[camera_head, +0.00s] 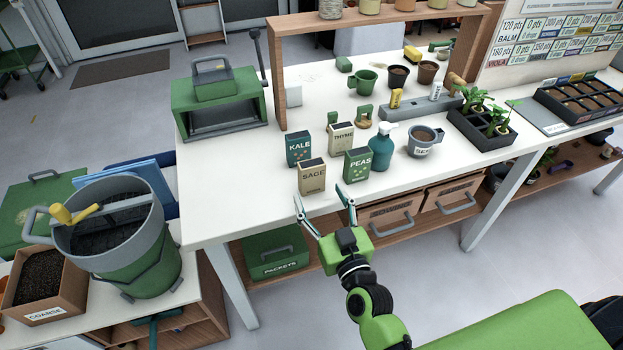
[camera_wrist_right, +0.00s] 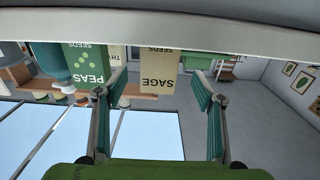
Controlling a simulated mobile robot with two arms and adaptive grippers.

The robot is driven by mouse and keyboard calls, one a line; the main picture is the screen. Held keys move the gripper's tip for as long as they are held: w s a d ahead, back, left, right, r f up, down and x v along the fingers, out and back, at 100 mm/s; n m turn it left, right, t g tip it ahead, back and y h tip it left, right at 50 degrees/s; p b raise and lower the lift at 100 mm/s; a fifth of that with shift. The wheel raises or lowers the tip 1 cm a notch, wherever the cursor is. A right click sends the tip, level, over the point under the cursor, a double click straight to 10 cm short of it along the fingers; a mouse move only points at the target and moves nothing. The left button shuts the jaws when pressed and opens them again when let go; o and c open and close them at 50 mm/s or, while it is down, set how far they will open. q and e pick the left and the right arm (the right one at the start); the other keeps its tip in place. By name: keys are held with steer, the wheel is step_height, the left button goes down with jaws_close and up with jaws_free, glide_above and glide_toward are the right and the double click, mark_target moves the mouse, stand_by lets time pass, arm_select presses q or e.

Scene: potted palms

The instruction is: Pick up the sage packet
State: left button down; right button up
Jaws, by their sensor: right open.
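The tan sage packet (camera_head: 311,178) stands upright at the front edge of the white table (camera_head: 225,215). My right gripper (camera_head: 322,200) is open, just in front of the table edge, with its fingers pointing toward the packet. In the right wrist view, which is upside down, the sage packet (camera_wrist_right: 160,72) shows beyond the gap between the open fingers (camera_wrist_right: 160,95). The fingers do not appear to touch it. My left gripper does not show in either view.
The green peas packet (camera_head: 357,165) stands close to the right of the sage packet. The kale packet (camera_head: 299,149) and thyme packet (camera_head: 341,138) stand behind. The table's front left is clear.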

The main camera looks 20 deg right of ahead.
mark_target(314, 182)
steer(key=shift+w+b, duration=0.85)
steer(key=shift+w, duration=2.35)
steer(key=shift+r, duration=0.1)
steer(key=c, duration=1.1)
